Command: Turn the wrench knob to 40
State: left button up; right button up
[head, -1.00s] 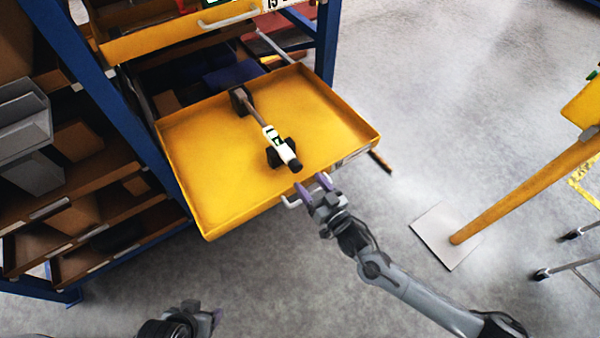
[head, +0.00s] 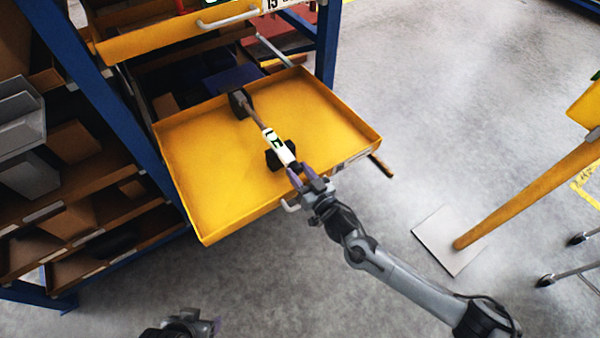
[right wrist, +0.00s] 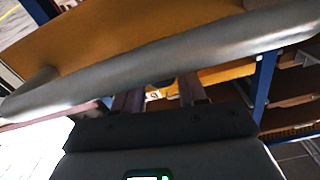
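The torque wrench (head: 273,140) lies in the open yellow drawer (head: 215,195) on two black cradles (head: 279,154). Its white label section shows, and its dark knob end points toward the drawer's front edge. My right gripper (head: 302,174) is at that end, its purple fingers apart on either side of the knob; contact cannot be told. In the right wrist view the two fingers (right wrist: 160,95) also stand apart, with a small dark part between them. The scale reading is too small to read. My left gripper (head: 216,325) is at the bottom edge, mostly hidden, away from the drawer.
The drawer's grey handle (head: 291,205) is close beside my right gripper and crosses the right wrist view (right wrist: 165,68). Another yellow drawer (head: 160,35) is above. Blue rack posts (head: 108,110) stand left. A yellow post on a plate (head: 445,240) stands right, with open floor between.

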jog(key=c, duration=0.5)
jog(key=n+p, duration=0.2)
jog(key=shift+r+n, duration=0.15)
jog(key=shift+n, duration=0.15)
jog(key=shift+c, duration=0.2)
jog(key=shift+n+p, duration=0.6)
jog(key=shift+n, duration=0.4)
jog(key=shift+a+f+n, duration=0.1)
jog(key=shift+f+n, duration=0.1)
jog(key=shift+n, duration=0.3)
jog(key=o, duration=1.1)
jog(key=shift+c, duration=0.2)
